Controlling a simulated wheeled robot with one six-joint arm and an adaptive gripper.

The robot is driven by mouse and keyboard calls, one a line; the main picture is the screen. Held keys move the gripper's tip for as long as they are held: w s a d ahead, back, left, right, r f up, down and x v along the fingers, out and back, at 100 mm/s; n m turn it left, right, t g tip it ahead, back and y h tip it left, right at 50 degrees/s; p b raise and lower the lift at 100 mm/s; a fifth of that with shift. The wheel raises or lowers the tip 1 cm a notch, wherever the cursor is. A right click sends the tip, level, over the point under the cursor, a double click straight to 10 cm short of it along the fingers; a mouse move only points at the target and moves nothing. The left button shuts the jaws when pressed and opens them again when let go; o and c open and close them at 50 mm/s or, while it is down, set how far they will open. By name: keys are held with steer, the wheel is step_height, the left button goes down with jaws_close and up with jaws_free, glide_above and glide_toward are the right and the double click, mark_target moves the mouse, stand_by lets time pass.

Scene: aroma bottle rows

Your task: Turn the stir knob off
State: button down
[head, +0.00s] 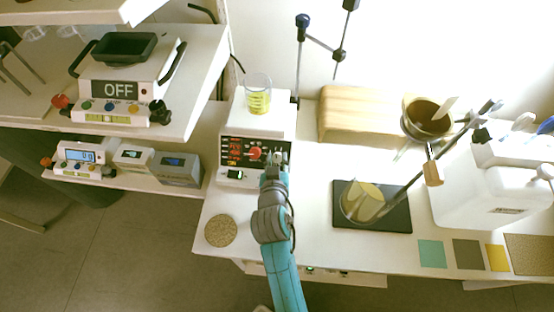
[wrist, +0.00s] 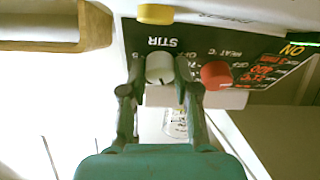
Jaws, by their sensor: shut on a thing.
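The stirrer hot plate (head: 262,115) is a white box with a black front panel on the bench, and a beaker of yellow liquid (head: 258,100) stands on top. In the wrist view the grey-white stir knob (wrist: 160,68) sits under the "STIR" label, with the red heat knob (wrist: 215,75) beside it. The red knob also shows in the head view (head: 255,153). My gripper (wrist: 160,75) is shut on the stir knob, one finger on each side. In the head view my gripper (head: 276,160) is at the right part of the panel and hides the stir knob.
A yellow knob (wrist: 155,14) is near the stir knob. A cork mat (head: 221,231) lies at the bench's front left. A wooden block (head: 358,114) and a dark pad with a glass vessel (head: 362,201) stand to the right. A shelf with scales (head: 117,103) is at left.

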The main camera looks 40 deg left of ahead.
steer(key=shift+n, duration=0.4)
steer(key=n+g+y, duration=0.1)
steer(key=n, duration=0.3)
steer(key=shift+w+d, duration=0.1)
steer(key=n, duration=0.2)
steer(key=n+g, duration=0.1)
steer(key=n, duration=0.1)
steer(key=shift+r+g+y, duration=0.1)
steer(key=shift+g+y, duration=0.2)
steer(key=n+g, duration=0.1)
steer(key=n, duration=0.4)
steer(key=shift+w, duration=0.1)
steer(key=shift+n+g, duration=0.7)
steer(key=shift+n, duration=0.9)
steer(key=shift+n+h, duration=0.3)
steer(key=shift+h, duration=0.1)
steer(key=c, duration=0.8)
jaws_free()
steer(key=shift+c, duration=0.2)
